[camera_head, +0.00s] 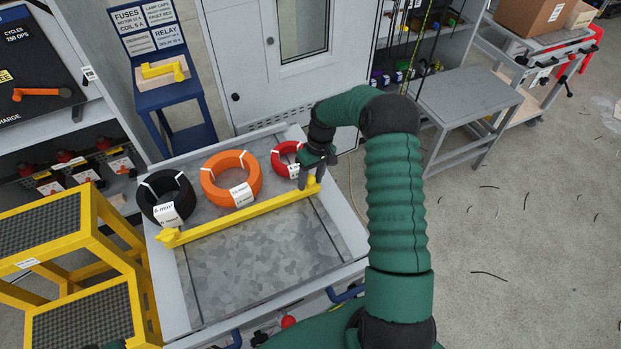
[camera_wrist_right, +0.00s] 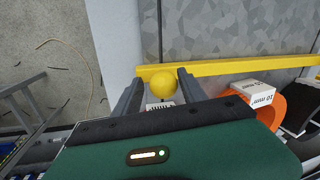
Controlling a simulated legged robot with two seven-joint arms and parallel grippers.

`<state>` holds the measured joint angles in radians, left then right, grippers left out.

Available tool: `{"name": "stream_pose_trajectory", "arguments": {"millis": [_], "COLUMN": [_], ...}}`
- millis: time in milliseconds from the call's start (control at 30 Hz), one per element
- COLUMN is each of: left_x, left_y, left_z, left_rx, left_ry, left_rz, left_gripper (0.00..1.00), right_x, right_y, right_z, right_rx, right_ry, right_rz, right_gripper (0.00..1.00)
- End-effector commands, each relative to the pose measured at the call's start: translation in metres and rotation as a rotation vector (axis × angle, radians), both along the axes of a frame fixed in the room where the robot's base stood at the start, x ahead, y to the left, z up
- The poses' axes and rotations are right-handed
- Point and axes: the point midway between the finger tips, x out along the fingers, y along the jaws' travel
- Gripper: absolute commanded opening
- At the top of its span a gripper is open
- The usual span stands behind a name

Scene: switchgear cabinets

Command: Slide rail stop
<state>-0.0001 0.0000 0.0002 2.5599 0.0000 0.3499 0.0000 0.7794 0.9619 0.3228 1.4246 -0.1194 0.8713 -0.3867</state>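The rail stop is a long yellow bar (camera_head: 240,215) lying across the grey metal tray bench (camera_head: 250,258). A round yellow knob (camera_wrist_right: 163,83) sits at its right end in the head view, and the bar (camera_wrist_right: 235,67) also shows in the right wrist view. My right gripper (camera_head: 312,172) is over the knob end. In the wrist view its two fingers (camera_wrist_right: 158,84) are apart on either side of the knob, with a visible gap around it. My left gripper is not clearly seen.
Black (camera_head: 166,197), orange (camera_head: 231,178) and red (camera_head: 287,158) cable coils stand behind the bar; the red one is close to my right gripper. The tray in front of the bar is bare. Yellow steps (camera_head: 60,245) stand at left, a grey cabinet (camera_head: 240,70) behind.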

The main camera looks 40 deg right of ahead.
Motion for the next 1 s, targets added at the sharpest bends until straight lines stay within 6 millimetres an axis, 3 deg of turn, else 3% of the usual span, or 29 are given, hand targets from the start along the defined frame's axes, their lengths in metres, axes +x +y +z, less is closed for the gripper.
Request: {"name": "stream_pose_trajectory", "arguments": {"millis": [33,367,1000], "left_x": [0.0,0.0,0.0], "left_y": [0.0,0.0001,0.0001], "left_z": [0.0,0.0001,0.0001], "left_rx": [0.0,0.0,0.0], "left_ry": [0.0,0.0,0.0], "left_rz": [0.0,0.0,0.0], "left_gripper": [0.36,0.36,0.36], "right_x": [0.0002,0.0003,0.0005], "right_y": [0.0008,0.0,-0.0014], "right_z": [0.0005,0.0005,0.0005], "right_rx": [0.0,0.001,-0.001], "right_ry": [0.0,0.0,-0.002], "right_rz": [0.001,0.0,0.0], "right_gripper": [0.41,0.0,0.0]}}
